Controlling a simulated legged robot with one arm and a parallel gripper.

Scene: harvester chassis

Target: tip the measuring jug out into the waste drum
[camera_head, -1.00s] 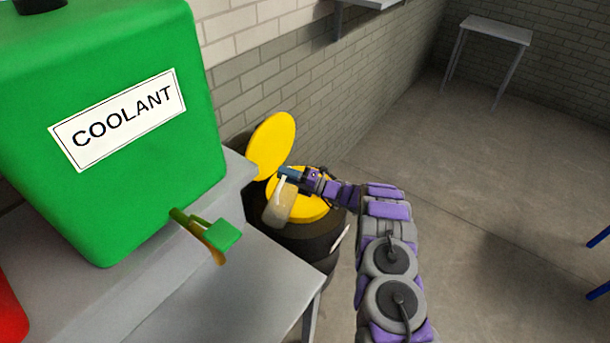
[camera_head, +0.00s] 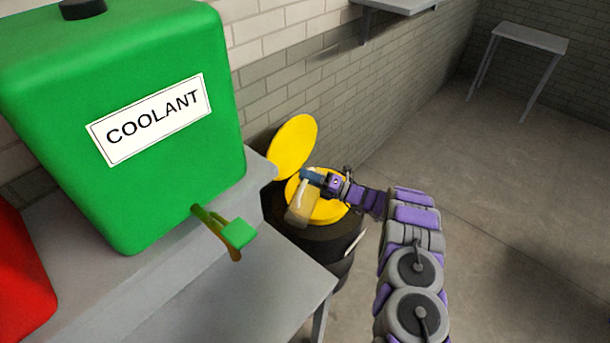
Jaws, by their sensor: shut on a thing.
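The measuring jug (camera_head: 301,207) is translucent, with a yellowish-brown tint, and hangs tilted over the waste drum. My gripper (camera_head: 314,177) is shut on the jug at its blue upper part. The waste drum (camera_head: 318,240) is black with a yellow top, and stands beyond the grey bench. Its yellow lid (camera_head: 292,147) stands raised behind it, near the wall. The jug hides part of the yellow top. I cannot tell how much liquid is in the jug or whether any is flowing out.
A green coolant tank (camera_head: 150,190) with a tap (camera_head: 236,233) stands on the grey bench (camera_head: 255,290) at the left. A red container (camera_head: 22,285) is at the left edge. A small grey table (camera_head: 530,38) stands far right; the floor between is clear.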

